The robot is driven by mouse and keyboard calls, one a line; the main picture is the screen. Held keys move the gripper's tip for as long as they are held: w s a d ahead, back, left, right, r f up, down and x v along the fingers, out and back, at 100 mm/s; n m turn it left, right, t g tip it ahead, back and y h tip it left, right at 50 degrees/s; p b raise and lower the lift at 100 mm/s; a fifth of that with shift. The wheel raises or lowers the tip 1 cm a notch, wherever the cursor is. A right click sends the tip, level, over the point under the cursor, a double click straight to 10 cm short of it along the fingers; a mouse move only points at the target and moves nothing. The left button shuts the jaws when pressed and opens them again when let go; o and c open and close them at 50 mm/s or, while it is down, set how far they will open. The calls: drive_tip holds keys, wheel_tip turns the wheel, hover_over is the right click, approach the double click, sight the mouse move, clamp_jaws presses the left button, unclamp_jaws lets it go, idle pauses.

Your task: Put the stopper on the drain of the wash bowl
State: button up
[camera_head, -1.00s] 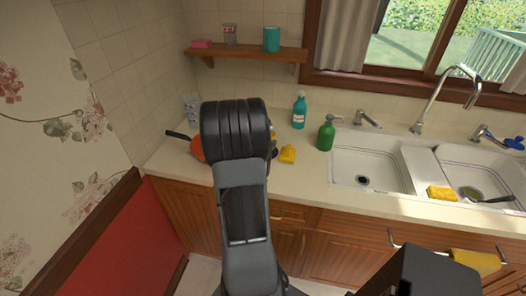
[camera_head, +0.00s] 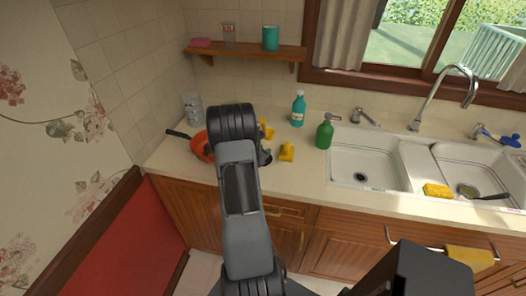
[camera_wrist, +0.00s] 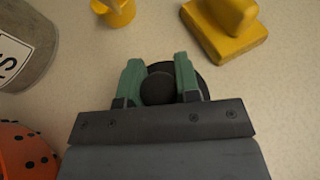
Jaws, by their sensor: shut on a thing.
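The stopper (camera_wrist: 190,75) is a black disc with a round knob, seen in the wrist view just above the counter; whether it touches the surface I cannot tell. My gripper (camera_wrist: 158,78) has its green fingers on both sides of the knob and is shut on it. In the head view my arm hides most of the gripper and stopper, at the left part of the counter. The double sink (camera_head: 415,168) is to the right, with a dark round drain (camera_head: 361,177) in its empty left basin. The right basin holds a dark-handled utensil (camera_head: 485,196).
An orange pan (camera_head: 201,146) and a grey labelled container (camera_head: 192,107) stand left of my gripper. Yellow objects (camera_head: 287,151) lie close by. A green bottle (camera_head: 325,132) and a teal bottle (camera_head: 298,109) stand between there and the sink. A yellow sponge (camera_head: 437,190) lies at the sink's front.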

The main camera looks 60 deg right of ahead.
drive_tip(key=shift+f, duration=0.1)
drive_tip(key=o, duration=0.9)
drive_tip(key=shift+o, duration=0.2)
